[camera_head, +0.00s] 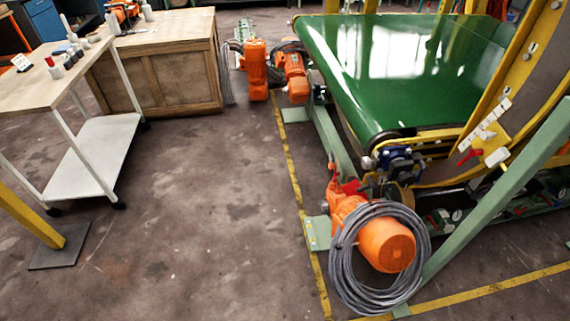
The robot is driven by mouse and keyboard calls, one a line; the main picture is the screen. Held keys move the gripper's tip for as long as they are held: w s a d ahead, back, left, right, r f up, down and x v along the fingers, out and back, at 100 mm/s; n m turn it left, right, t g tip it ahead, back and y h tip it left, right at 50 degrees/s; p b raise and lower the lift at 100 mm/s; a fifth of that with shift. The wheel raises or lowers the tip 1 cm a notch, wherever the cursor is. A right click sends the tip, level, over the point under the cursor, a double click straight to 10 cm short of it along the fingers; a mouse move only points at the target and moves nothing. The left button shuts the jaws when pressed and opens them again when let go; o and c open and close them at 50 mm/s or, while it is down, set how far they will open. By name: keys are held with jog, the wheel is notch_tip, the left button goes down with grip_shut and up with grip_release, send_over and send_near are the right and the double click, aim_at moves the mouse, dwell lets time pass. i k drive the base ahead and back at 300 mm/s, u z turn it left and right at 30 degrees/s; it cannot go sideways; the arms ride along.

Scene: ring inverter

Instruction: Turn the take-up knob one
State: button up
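The green conveyor belt (385,75) runs back from the middle of the view. At its near end a blue bearing block (402,160) sits under the belt's edge, with a small pale round part (367,163) on its left side. This may be the take-up knob, but it is too small to tell. On the yellow ring frame (525,65) to the right are a white marked strip (487,119), a red lever (469,156) and a pale handle (497,157). My gripper is not in view.
An orange motor (386,245) with a coiled grey cable (345,262) stands before the conveyor's near end. A green brace (500,195) slants across the right. A white cart (92,155) and wooden cabinet (165,70) stand left. The floor (200,225) between is clear.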

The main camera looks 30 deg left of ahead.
aim_at(366, 163)
jog(key=u, duration=0.85)
jog(key=i, duration=1)
jog(key=z, duration=0.05)
